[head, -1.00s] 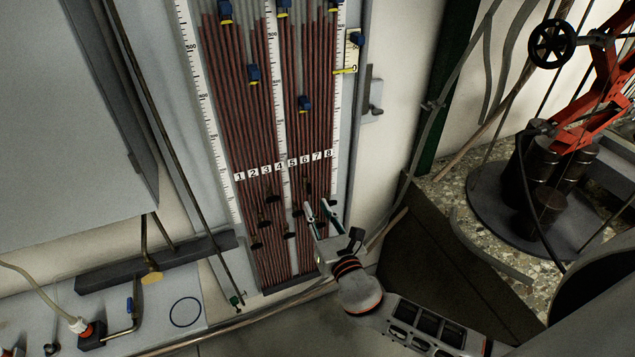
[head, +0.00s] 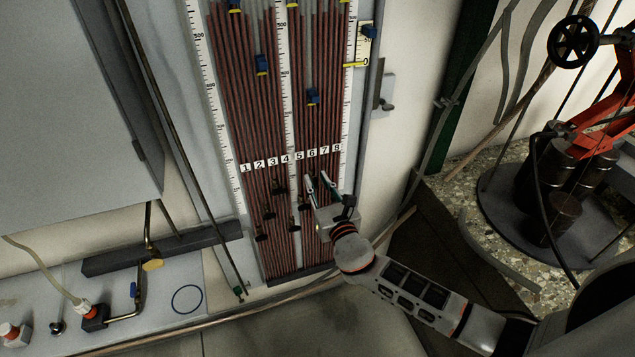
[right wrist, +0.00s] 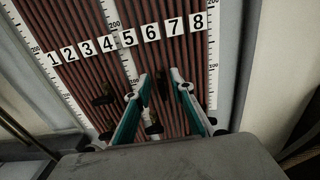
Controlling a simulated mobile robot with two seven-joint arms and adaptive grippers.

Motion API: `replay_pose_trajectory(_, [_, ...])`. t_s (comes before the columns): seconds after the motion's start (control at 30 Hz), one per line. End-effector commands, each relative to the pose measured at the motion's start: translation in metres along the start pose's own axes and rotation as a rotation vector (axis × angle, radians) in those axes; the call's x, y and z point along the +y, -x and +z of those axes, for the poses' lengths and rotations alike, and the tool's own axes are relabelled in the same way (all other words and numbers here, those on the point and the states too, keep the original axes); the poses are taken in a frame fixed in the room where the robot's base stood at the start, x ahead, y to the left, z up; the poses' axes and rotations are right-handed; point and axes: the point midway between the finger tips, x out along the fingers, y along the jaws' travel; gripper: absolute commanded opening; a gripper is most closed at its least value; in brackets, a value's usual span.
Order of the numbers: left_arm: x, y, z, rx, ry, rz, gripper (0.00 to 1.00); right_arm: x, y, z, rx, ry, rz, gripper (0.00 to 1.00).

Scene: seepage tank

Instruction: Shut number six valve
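The number six label (head: 312,154) is in the row of number plates on the tube panel; it also shows in the right wrist view (right wrist: 151,32). Small dark valves sit on the tubes below the plates. The valve in line under six (right wrist: 162,86) shows between my right fingertips in the right wrist view. My right gripper (head: 316,178) is open in front of the panel, its fingers pointing up towards the plates; in the right wrist view its fingertips (right wrist: 162,78) stand either side of that valve. I cannot tell whether they touch it. My left gripper is out of view.
Blue clips (head: 262,65) sit higher on the panel. A red frame with a black handwheel (head: 573,39) stands at the right.

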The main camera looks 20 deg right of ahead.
Motion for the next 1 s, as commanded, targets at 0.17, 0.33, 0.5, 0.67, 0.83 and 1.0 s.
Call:
replay_pose_trajectory(0.17, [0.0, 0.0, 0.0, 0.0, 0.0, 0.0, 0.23, 0.0, -0.003, 0.0, 0.001, 0.0, 0.0, 0.23])
replay_pose_trajectory(0.33, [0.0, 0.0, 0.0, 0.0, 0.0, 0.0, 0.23, 0.0, -0.002, 0.0, 0.0, 0.0, 0.0, 0.1])
replay_pose_trajectory(0.5, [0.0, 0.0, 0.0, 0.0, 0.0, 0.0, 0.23, 0.0, -0.002, 0.0, 0.0, 0.0, 0.0, 0.0])
replay_pose_trajectory(0.67, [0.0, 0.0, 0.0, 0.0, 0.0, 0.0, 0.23, 0.0, -0.002, 0.0, 0.0, -0.005, 0.0, 0.0])
replay_pose_trajectory(0.83, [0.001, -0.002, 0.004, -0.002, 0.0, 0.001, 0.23, -0.001, -0.002, -0.001, 0.001, -0.042, 0.0, 0.0])
replay_pose_trajectory(1.0, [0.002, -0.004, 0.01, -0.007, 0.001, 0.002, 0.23, -0.003, -0.002, -0.003, 0.001, -0.133, -0.001, 0.0])
